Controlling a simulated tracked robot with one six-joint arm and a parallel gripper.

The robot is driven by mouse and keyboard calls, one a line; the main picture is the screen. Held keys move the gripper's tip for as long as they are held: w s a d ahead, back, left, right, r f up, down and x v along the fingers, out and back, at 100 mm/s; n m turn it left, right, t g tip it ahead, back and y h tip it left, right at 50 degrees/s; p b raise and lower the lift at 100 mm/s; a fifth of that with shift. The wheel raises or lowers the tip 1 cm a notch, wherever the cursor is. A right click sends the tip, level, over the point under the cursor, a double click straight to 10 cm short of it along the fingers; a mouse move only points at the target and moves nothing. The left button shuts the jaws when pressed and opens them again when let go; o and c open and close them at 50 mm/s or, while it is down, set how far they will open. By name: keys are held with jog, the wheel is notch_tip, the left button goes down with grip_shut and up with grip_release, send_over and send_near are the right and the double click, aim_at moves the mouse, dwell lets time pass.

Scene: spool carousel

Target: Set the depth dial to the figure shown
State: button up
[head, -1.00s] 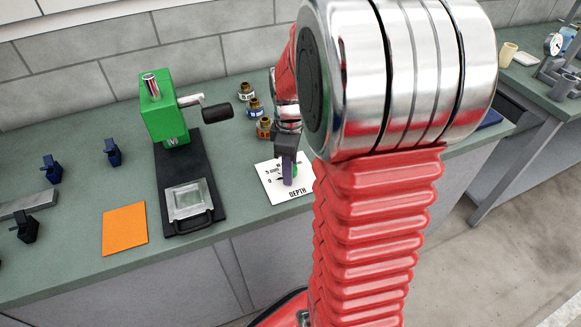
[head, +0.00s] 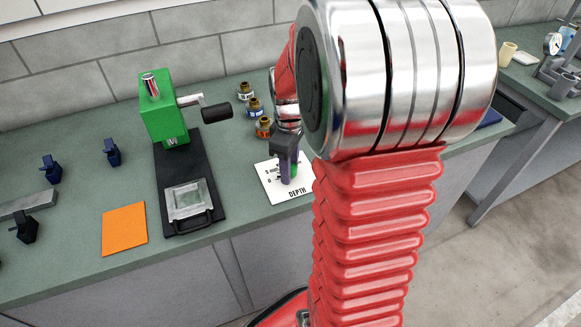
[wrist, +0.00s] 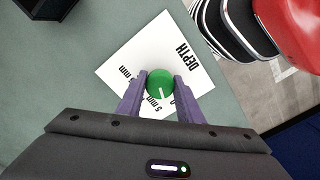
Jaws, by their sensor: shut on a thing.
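The depth dial is a round green knob (wrist: 160,83) with a white pointer line, set on a white plate (wrist: 120,47) marked DEPTH with mm figures around it. In the wrist view the two purple fingers of my gripper (wrist: 160,90) are shut on the knob's sides. The pointer line aims toward the gripper body, down and slightly right. Part of the scale is hidden by the fingers. In the head view my gripper (head: 287,172) stands over the plate (head: 275,186), with a little green showing between the fingers.
A green press (head: 163,115) with a black-handled lever stands left of the plate on the bench. Several small bottles (head: 263,127) stand behind the plate. An orange sheet (head: 125,229) and dark blue clamps (head: 112,152) lie further left. The bench front edge is close to the plate.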

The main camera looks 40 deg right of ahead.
jog(key=m, duration=0.5)
jog(key=shift+m, duration=0.3)
dwell(0.4)
jog(key=o, duration=1)
jog(key=shift+o, duration=0.2)
notch_tip(320, 180, up, 14)
jog(key=shift+f, duration=0.15)
jog(key=shift+w, duration=0.1)
